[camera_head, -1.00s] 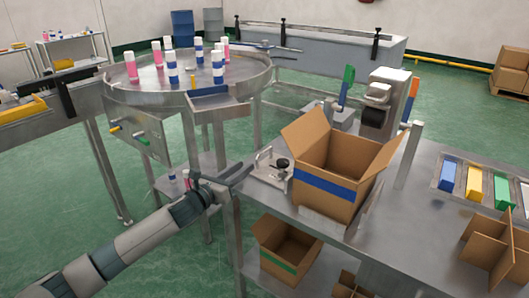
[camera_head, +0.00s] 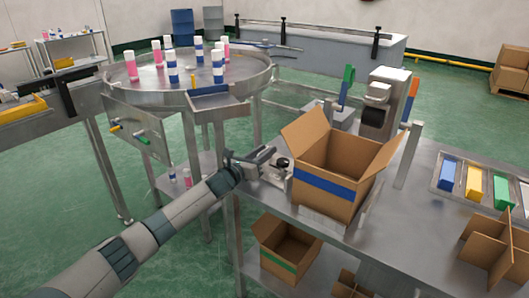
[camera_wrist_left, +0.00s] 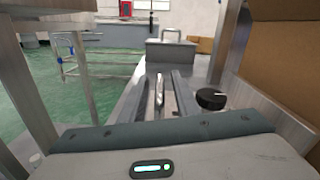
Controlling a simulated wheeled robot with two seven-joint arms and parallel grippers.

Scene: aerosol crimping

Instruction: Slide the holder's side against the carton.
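The open carton (camera_head: 318,200), brown with a blue band, stands upright on the steel table. The holder (camera_head: 278,176), a small metal fixture with a black knob, sits on the table just left of the carton; my gripper partly hides it. My left gripper (camera_head: 268,153) is over the holder's left side. In the left wrist view its two fingers (camera_wrist_left: 160,92) look apart, with a thin upright metal part of the holder between them. The black knob (camera_wrist_left: 211,98) is right of the fingers, and the carton's wall (camera_wrist_left: 288,65) is farther right. My right gripper is not in view.
A round steel turntable (camera_head: 140,92) with pink, white and blue cans stands behind on the left. A cardboard divider (camera_head: 490,245) and a tray of coloured boxes (camera_head: 440,182) lie on the table at right. Another carton (camera_head: 280,262) is on the lower shelf.

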